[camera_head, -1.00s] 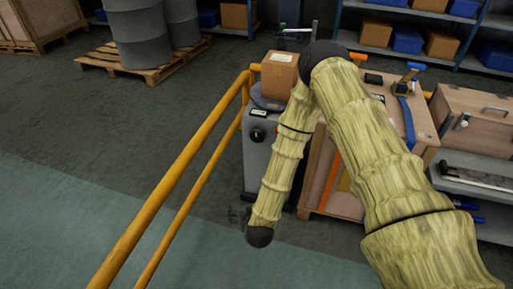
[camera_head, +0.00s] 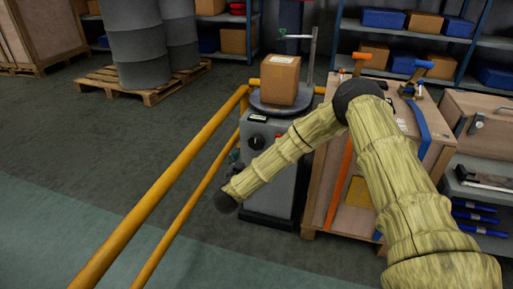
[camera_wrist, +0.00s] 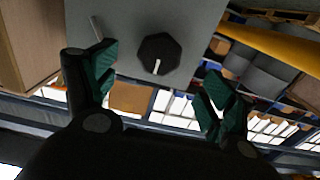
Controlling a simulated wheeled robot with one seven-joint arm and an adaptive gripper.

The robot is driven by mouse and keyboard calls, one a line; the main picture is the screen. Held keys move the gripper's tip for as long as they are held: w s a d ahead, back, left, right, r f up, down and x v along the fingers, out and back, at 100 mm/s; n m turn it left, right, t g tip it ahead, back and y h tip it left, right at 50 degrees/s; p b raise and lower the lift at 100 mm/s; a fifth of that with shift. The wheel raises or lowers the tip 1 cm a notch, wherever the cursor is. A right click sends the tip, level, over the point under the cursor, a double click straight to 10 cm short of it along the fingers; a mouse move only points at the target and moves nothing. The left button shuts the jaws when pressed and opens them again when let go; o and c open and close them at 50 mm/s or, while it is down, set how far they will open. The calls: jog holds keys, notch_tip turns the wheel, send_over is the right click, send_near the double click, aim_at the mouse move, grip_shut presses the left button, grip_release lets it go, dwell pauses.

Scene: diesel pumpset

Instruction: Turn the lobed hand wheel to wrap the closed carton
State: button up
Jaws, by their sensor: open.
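The closed carton (camera_head: 280,78) is brown and stands upright on a round dark turntable (camera_head: 258,104) on top of a grey machine cabinet (camera_head: 292,150). The lobed hand wheel (camera_head: 257,143) is a black knob on the cabinet's front. In the wrist view the wheel (camera_wrist: 158,54) is seen face-on, with a white mark on it. My gripper (camera_wrist: 161,64) is open and empty, its green-padded fingers on either side of the wheel in the picture and apparently apart from it. In the head view my gripper (camera_head: 234,165) is small and dark, just left of the cabinet front.
A yellow rail (camera_head: 165,185) runs along the left of the cabinet. A wooden crate (camera_head: 318,180) with straps and clamps stands close on the right. Drums (camera_head: 145,45) on a pallet and shelves are at the back. The floor left of the rail is clear.

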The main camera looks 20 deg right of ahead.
aim_at(255, 145)
jog(key=b+x, duration=0.2)
jog(key=x, duration=0.5)
jog(key=shift+w+d+f, duration=0.15)
jog(key=shift+w+d, duration=0.1)
jog(key=shift+w, duration=0.1)
jog(key=shift+x, duration=0.95)
jog(key=shift+c, duration=0.2)
jog(key=c, duration=1)
